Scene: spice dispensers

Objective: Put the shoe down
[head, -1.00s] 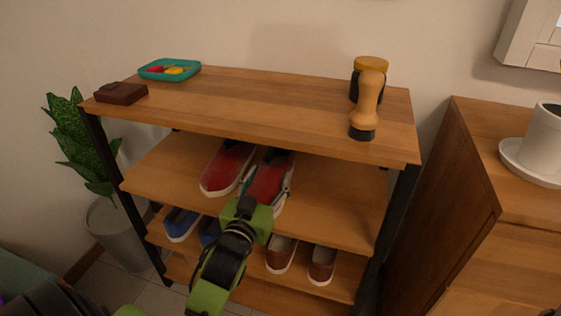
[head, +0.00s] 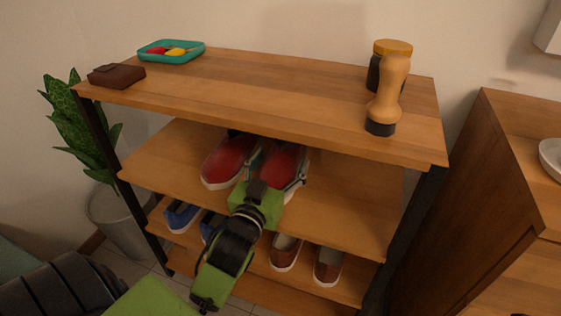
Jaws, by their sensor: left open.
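Two red shoes with white soles sit side by side on the second shelf (head: 345,205) of a wooden rack. The left red shoe (head: 228,160) is mostly clear to see. My left gripper (head: 276,172) reaches in from the front, open, with its fingers on either side of the right red shoe (head: 284,163). The gripper body hides that shoe's near left part. The shoe appears to rest on the shelf; I cannot tell whether the fingers touch it. My right gripper is not in view.
Blue shoes (head: 182,217) and brown shoes (head: 285,252) stand on the shelf below. The rack's top (head: 270,95) overhangs, bearing a teal tray (head: 171,53), brown wallet (head: 116,76) and wooden grinder (head: 388,92). The second shelf is free on the right. A cabinet (head: 470,200) stands right.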

